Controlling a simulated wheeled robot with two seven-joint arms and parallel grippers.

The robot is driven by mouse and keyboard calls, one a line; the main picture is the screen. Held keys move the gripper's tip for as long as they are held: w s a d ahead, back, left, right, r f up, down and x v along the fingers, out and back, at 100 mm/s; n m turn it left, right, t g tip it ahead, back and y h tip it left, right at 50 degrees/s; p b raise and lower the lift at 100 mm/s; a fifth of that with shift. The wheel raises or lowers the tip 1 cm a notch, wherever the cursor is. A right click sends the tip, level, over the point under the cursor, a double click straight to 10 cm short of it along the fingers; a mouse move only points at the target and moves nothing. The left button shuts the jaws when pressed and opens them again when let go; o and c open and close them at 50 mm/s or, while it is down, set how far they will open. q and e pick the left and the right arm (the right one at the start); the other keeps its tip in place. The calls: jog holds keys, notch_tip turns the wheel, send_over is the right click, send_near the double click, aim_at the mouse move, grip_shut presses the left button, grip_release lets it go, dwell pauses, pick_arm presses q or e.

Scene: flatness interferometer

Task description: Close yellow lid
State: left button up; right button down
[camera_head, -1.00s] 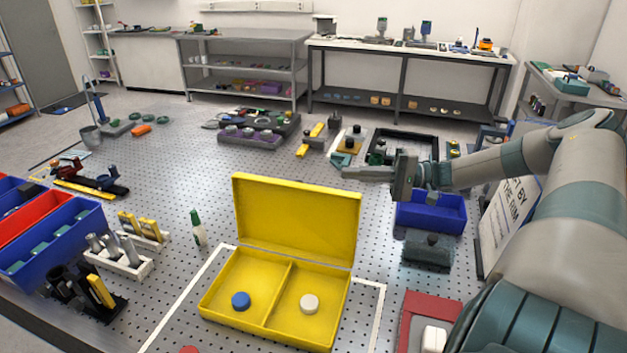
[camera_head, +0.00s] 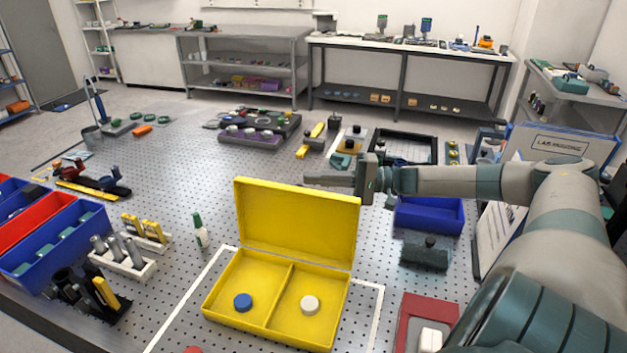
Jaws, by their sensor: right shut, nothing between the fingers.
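The yellow lid (camera_head: 296,222) stands open and upright at the back edge of the yellow box (camera_head: 228,318). The box has two compartments. A blue round piece (camera_head: 243,302) lies in the left compartment and a white round piece (camera_head: 310,305) in the right one. My right gripper (camera_head: 308,181) comes in from the right, with its fingers pointing left. It appears shut and empty, near the lid's top edge in the picture, and seems to be behind or above it. I cannot tell whether it touches the lid. My left gripper is not in view.
A blue bin (camera_head: 428,216) and a dark grey block (camera_head: 427,256) stand right of the lid. A small white bottle (camera_head: 200,232) with a green cap stands left of the box. Blue and red bins (camera_head: 60,240) are at the far left.

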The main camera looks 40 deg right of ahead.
jog(key=shift+s+a+r+p, duration=0.1)
jog(key=shift+s+a+p, duration=0.35)
jog(key=shift+a, duration=0.2)
jog(key=shift+s+a+p, duration=0.3)
jog(key=shift+a+p, duration=0.25)
jog(key=shift+a, duration=0.05)
